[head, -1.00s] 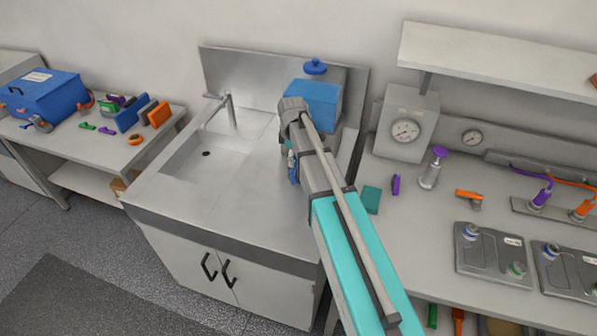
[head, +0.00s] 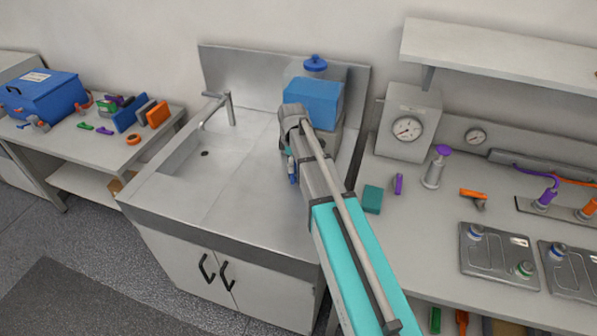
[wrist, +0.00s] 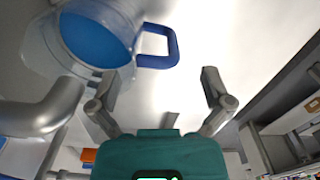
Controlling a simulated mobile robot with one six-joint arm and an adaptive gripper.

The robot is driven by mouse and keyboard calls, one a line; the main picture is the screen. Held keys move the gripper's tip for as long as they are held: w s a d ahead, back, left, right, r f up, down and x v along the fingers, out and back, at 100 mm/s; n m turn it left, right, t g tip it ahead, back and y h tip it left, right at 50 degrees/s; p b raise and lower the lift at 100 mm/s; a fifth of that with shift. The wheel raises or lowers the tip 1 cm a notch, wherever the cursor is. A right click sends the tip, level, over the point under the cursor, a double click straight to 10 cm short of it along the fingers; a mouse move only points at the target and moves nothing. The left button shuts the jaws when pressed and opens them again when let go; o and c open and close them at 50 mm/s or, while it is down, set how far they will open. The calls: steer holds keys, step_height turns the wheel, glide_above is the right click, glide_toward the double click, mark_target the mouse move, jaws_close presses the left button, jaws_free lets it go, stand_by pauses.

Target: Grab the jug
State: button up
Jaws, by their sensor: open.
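The jug (head: 316,65) stands at the back right of the sink counter in the head view. Its blue cap and part of its clear body show; a blue boxy shape (head: 313,98) and my arm cover the rest, and I cannot tell whether that shape belongs to the jug. In the wrist view the clear jug (wrist: 98,35) with blue inside is at the upper left, its blue handle (wrist: 174,47) pointing right. My gripper (wrist: 161,84) is open and empty. The handle appears beyond the fingertips, towards the left finger; contact does not show.
The sink faucet (head: 229,108) stands left of my arm. Right of it a bench (head: 405,245) carries a gauge box (head: 407,125), a purple-topped bottle (head: 436,167) and battery trays (head: 499,262). A shelf (head: 500,50) overhangs that bench. The counter's front is clear.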

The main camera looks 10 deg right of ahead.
steer(key=shift+f+b, duration=0.65)
steer(key=shift+f, duration=0.35)
steer(key=c, duration=1.3)
